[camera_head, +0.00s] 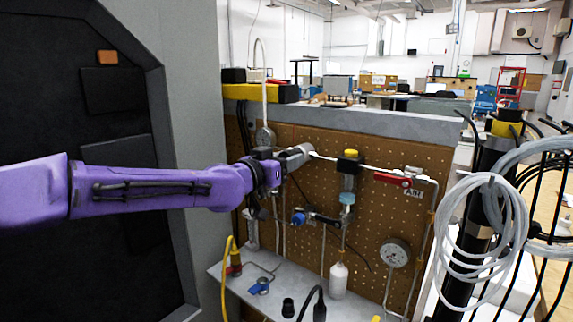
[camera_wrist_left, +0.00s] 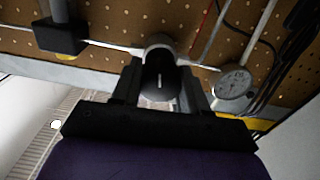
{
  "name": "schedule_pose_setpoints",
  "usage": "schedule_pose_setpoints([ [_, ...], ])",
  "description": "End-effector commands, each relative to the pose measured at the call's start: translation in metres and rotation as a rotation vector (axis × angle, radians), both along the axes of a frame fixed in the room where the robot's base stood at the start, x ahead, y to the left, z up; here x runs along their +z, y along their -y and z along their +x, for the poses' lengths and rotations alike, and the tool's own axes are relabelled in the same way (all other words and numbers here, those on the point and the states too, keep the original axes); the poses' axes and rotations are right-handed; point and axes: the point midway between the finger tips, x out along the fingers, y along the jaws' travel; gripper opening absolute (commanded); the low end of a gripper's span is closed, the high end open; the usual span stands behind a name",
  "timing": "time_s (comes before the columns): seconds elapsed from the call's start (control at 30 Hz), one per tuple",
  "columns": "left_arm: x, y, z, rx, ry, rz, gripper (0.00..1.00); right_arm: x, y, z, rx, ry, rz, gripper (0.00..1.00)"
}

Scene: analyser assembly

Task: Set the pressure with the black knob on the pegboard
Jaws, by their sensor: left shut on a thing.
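The pegboard (camera_head: 385,155) is brown with rows of holes and carries piping and fittings. The black knob (camera_wrist_left: 158,78) has a pale mark on its face and sits between the two fingers of my left gripper (camera_wrist_left: 160,88) in the left wrist view. In the head view my left gripper (camera_head: 277,168) is at the upper left of the pegboard, beside a grey regulator body (camera_head: 297,156); the knob is hidden there. A round gauge (camera_wrist_left: 235,84) is to the right in the wrist view and also shows in the head view (camera_head: 265,137). My right gripper is out of view.
A red valve handle (camera_head: 393,179) and a lower gauge (camera_head: 397,252) are further right on the board. A yellow-capped unit (camera_head: 350,160) stands between. A grey shelf (camera_head: 360,308) holds small parts below. Coiled clear tubing (camera_head: 480,235) hangs at right.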

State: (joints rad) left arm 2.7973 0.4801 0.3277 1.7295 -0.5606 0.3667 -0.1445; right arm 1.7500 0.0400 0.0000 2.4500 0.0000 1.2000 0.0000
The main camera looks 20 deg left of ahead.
Motion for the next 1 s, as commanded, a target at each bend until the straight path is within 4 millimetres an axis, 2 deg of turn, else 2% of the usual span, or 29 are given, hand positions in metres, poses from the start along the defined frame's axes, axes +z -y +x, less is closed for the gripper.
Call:
schedule_pose_setpoints([
  [0.3, -0.0022, 0.0003, 0.0000, -0.001, 0.038, 0.116, 0.13, -0.0050, 0.0000, 0.0000, 0.000, 0.000, 0.000, 0.69],
  [0.87, -0.0023, -0.0001, 0.0000, -0.001, 0.045, 0.139, 0.13, -0.0054, -0.0001, 0.0000, 0.000, 0.000, 0.000, 0.69],
  [0.9, -0.0023, -0.0001, 0.0000, 0.000, 0.045, 0.139, 0.57, -0.0054, -0.0001, 0.0000, 0.000, 0.000, 0.000, 0.69],
  [0.93, -0.0022, -0.0001, 0.0000, 0.000, 0.046, 0.139, 0.67, -0.0054, -0.0001, 0.0000, 0.000, 0.000, 0.000, 0.69],
  [1.0, -0.0018, -0.0001, 0.0000, 0.000, 0.046, 0.138, 0.69, -0.0054, -0.0001, 0.0000, 0.000, 0.000, 0.000, 0.69],
])
